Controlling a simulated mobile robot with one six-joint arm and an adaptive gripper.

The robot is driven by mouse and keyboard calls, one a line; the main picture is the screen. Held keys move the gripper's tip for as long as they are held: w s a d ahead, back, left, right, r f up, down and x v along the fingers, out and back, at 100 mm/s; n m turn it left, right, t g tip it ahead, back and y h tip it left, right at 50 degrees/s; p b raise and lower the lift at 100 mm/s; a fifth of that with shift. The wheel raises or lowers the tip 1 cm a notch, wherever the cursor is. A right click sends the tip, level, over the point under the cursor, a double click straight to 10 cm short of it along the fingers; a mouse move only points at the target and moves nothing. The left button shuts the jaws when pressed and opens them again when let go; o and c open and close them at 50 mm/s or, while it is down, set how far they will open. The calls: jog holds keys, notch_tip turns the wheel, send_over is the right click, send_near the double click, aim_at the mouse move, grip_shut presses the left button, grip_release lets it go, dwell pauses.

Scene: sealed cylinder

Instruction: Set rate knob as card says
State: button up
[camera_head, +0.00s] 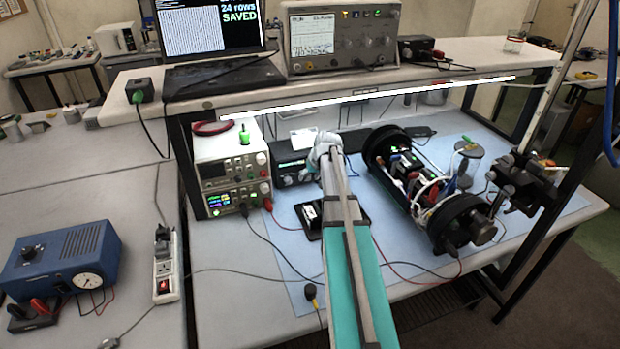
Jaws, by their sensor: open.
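My arm reaches from the bottom middle, and my gripper (325,150) is over the mat near a small black box (289,170) with a lit display. The gripper is small here; it is open, and I see nothing held in it. It covers part of the box's right side. A white card (303,138) stands behind the box, its writing too small to read. A knob marked as rate cannot be told apart. The bench instrument (342,36) on the shelf has several knobs, a lit screen and a handwritten label.
A power supply (232,172) stands left of the box. The opened cylinder (430,185) with wiring lies right of my arm. A black tray (312,214) and loose cables lie on the blue mat (290,255). The lit shelf (455,52) overhangs the back. A laptop (212,40) sits on it.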

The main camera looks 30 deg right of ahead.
jog(key=shift+c, duration=0.2)
grip_shut()
jog(key=shift+y, duration=0.3)
jog(key=shift+d+f+m+t+y+b, duration=0.15)
jog(key=shift+t+y+b, duration=0.05)
jog(key=shift+y+b, duration=0.35)
jog(key=shift+d+f+m+t+y+b, duration=0.1)
jog(key=shift+m+t+y+b, duration=0.1)
jog(key=shift+y+b, duration=0.3)
jog(key=y+b, duration=0.1)
jog(key=t+y+b, duration=0.1)
jog(key=y+b, duration=0.1)
jog(key=shift+s+d+f+m, duration=0.1)
jog(key=shift+d+f+m, duration=0.05)
jog(key=shift+f+m, duration=0.2)
jog(key=t+y+b, duration=0.1)
jog(key=y+b, duration=0.1)
jog(key=b, duration=0.1)
jog(key=shift+m+y, duration=0.25)
jog(key=shift+m, duration=0.05)
jog(key=shift+s+r+b, duration=0.1)
jog(key=shift+r+b, duration=0.05)
jog(key=shift+b, duration=0.35)
jog(key=shift+r+y, duration=0.1)
jog(key=shift+y, duration=0.2)
